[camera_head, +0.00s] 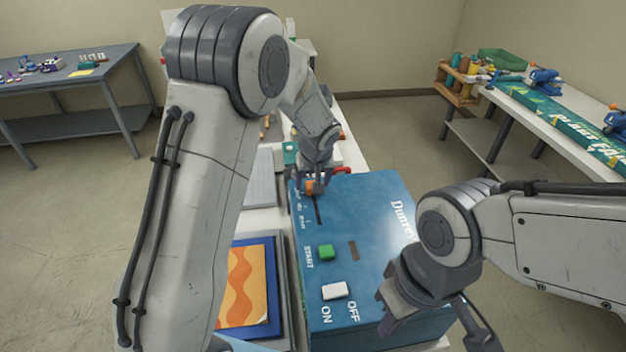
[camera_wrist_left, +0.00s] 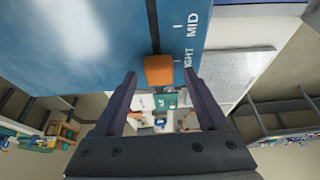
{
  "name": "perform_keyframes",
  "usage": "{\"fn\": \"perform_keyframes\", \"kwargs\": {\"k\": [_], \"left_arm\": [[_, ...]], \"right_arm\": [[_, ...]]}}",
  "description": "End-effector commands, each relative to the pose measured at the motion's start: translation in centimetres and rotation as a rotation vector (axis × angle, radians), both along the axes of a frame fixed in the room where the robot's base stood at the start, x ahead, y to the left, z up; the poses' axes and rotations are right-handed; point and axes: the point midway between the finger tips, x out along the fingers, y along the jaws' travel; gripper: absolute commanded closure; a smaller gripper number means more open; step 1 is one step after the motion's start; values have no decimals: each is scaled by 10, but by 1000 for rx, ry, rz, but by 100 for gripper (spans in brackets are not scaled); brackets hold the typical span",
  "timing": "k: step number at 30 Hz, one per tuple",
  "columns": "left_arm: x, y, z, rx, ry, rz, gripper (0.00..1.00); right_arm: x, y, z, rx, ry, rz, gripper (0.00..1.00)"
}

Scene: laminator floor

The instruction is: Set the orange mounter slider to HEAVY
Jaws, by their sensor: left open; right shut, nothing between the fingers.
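The orange slider (camera_head: 312,187) is at the far end of its slot on top of the blue mounter (camera_head: 375,205). In the left wrist view the orange slider (camera_wrist_left: 159,70) sits beside a partly hidden label ending in "IGHT". "MID" is printed further up along the slot; I cannot read HEAVY. My left gripper (camera_head: 314,183) is open at the slider, with one fingertip on each side of it in the wrist view; contact cannot be told. My right gripper (camera_head: 394,308) is shut and empty near the mounter's right front edge.
A green START button (camera_head: 326,252) and a white ON/OFF switch (camera_head: 335,290) are on the mounter top. An orange patterned picture (camera_head: 245,285) lies left of it. A grey table (camera_head: 100,58) stands far left, and a bench with a banner (camera_head: 565,125) at right.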

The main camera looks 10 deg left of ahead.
Motion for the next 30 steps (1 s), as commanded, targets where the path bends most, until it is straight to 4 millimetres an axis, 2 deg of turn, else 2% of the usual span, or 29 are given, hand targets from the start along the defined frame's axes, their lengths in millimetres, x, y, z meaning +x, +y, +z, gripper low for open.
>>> {"fn": "perform_keyframes", "kwargs": {"k": [4,12,14,15,18,30], "left_arm": [[3,0,-8,-1,1,-1,25],[4,0,-9,-1,0,-4,25],[4,0,-9,-1,0,-4,48],[4,-1,-9,-1,0,-4,63],[4,0,-9,-1,0,-4,100],[4,0,-9,0,1,-3,100]], "right_arm": [[0,0,2,0,0,1,100],[0,0,2,0,0,1,100],[0,0,2,0,0,1,100],[0,0,2,0,0,1,100],[0,0,2,0,0,1,100],[0,0,2,0,0,1,100]]}}
